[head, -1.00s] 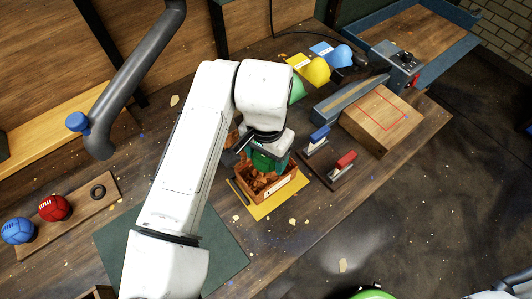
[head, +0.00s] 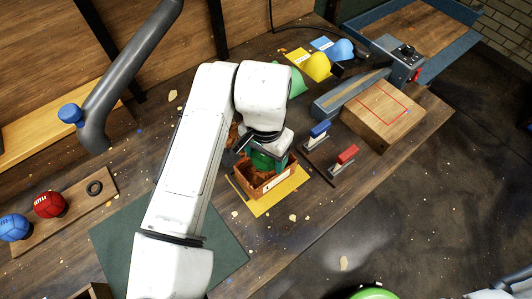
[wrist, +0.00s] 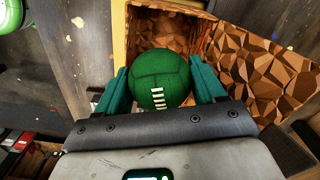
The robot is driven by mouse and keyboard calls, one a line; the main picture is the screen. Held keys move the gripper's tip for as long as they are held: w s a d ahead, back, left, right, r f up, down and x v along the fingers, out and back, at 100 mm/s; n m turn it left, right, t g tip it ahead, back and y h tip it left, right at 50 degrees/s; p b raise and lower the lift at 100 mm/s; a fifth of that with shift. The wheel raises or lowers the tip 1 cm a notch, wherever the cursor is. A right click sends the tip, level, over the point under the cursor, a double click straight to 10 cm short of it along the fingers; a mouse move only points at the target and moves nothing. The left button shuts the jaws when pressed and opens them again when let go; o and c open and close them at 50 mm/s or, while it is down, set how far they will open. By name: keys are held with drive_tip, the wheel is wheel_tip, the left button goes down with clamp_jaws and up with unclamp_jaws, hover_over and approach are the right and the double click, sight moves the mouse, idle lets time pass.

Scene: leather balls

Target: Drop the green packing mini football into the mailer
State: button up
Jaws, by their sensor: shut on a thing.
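The green mini football (wrist: 160,78), with white laces, sits between the green fingers of my gripper (wrist: 163,90) in the wrist view. My gripper is shut on it. The mailer (head: 264,192) is an open brown box with a pale label, standing on a yellow sheet in the head view. My gripper (head: 266,163) is low over the mailer's opening there and hides part of it. In the wrist view the mailer's faceted brown lining (wrist: 268,72) shows behind and right of the ball. I cannot tell whether the ball touches the lining.
A red ball (head: 49,204) and a blue ball (head: 14,228) sit on a wooden board at the left. Red and blue-handled stamps (head: 343,160) stand right of the mailer. A wooden block (head: 385,125) with a red outline lies beyond. A dark green mat (head: 112,245) lies front left.

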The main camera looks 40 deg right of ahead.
drive_tip(key=shift+s+f, duration=0.1)
drive_tip(key=shift+f, duration=0.55)
drive_tip(key=o, duration=0.9)
drive_tip(key=shift+o, duration=1)
drive_tip(key=shift+r, duration=0.25)
drive_tip(key=shift+o, duration=0.5)
wheel_tip(320, 180, up, 12)
drive_tip(key=shift+f, duration=0.2)
drive_tip(key=shift+a, duration=0.1)
